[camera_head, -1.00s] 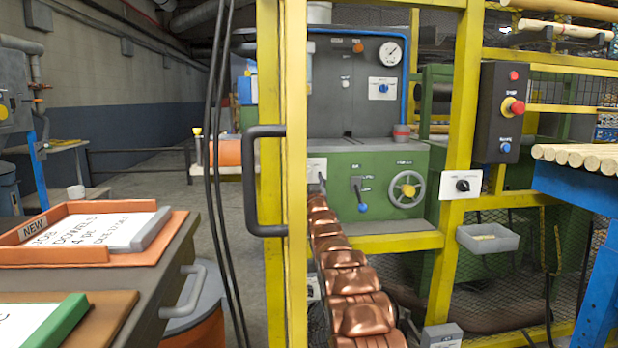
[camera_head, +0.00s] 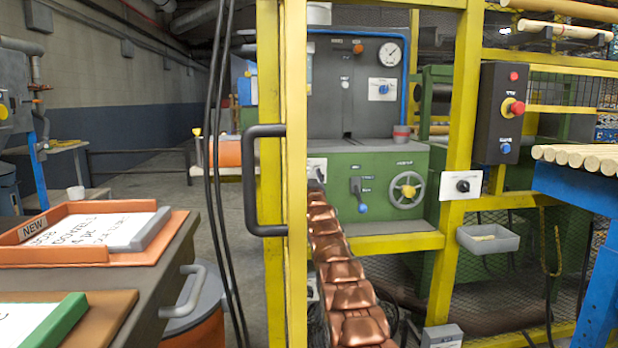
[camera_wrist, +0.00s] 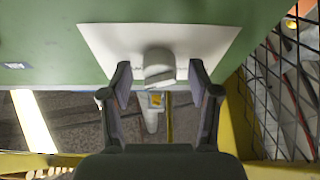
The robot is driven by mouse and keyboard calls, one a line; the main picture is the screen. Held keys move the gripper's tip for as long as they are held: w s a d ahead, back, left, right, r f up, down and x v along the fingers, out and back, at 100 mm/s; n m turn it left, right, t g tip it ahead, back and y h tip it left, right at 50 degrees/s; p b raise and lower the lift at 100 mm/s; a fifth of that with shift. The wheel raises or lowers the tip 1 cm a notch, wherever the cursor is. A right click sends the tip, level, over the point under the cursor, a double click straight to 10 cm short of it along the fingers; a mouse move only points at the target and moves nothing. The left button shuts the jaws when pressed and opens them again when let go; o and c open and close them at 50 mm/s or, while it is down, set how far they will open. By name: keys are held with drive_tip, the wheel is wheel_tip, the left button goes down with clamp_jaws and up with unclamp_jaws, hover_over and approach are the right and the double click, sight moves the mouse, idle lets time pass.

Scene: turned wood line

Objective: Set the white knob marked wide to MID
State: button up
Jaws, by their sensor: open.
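In the wrist view a pale grey-white knob (camera_wrist: 158,66) stands out from a white plate (camera_wrist: 112,38) on a green panel. My gripper (camera_wrist: 160,82) is open, with one dark finger on each side of the knob and a visible gap to both. I cannot tell how deep the knob sits between the fingers. No marking or pointer position is readable on it. In the head view the white plate (camera_head: 316,163) shows at the left end of the green cabinet (camera_head: 395,160), where my copper-coloured arm reaches; the knob is not clear there.
A lever with a blue tip (camera_head: 361,198) and a grey handwheel (camera_head: 406,190) are to the right on the cabinet. A yellow post (camera_head: 296,120) stands close on the left. Wire mesh (camera_wrist: 285,90) is right of the gripper. A black knob (camera_head: 463,185) sits on another post.

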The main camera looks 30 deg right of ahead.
drive_tip(key=c, duration=1.1)
drive_tip(key=shift+c, duration=0.2)
drive_tip(key=shift+r+n+p, duration=0.1)
drive_tip(key=shift+n+p, duration=0.3)
drive_tip(key=shift+p, duration=0.2)
drive_tip(key=n+y+p, duration=0.1)
drive_tip(key=n+p, duration=0.1)
drive_tip(key=p, duration=0.1)
drive_tip(key=shift+d+r, duration=0.15)
drive_tip(key=shift+r, duration=0.05)
drive_tip(key=n+y+p, duration=0.1)
drive_tip(key=n+p, duration=0.1)
drive_tip(key=p, duration=0.1)
drive_tip(key=shift+n+y, duration=0.3)
drive_tip(key=n+y+p, duration=0.1)
drive_tip(key=n+p, duration=0.2)
drive_tip(key=p, duration=0.1)
drive_tip(key=n+y+p, duration=0.2)
drive_tip(key=n+p, duration=0.2)
drive_tip(key=shift+s+d+n+y+p, duration=0.1)
drive_tip(key=shift+d+n+y+p, duration=0.05)
drive_tip(key=shift+n+y+p, duration=0.2)
drive_tip(key=n+g+p, duration=0.1)
drive_tip(key=n+p, duration=0.1)
drive_tip(key=shift+n+y+p, duration=0.25)
drive_tip(key=shift+y+p, duration=0.05)
drive_tip(key=shift+y, duration=0.05)
drive_tip(key=shift+f+n, duration=0.1)
drive_tip(key=shift+n, duration=0.2)
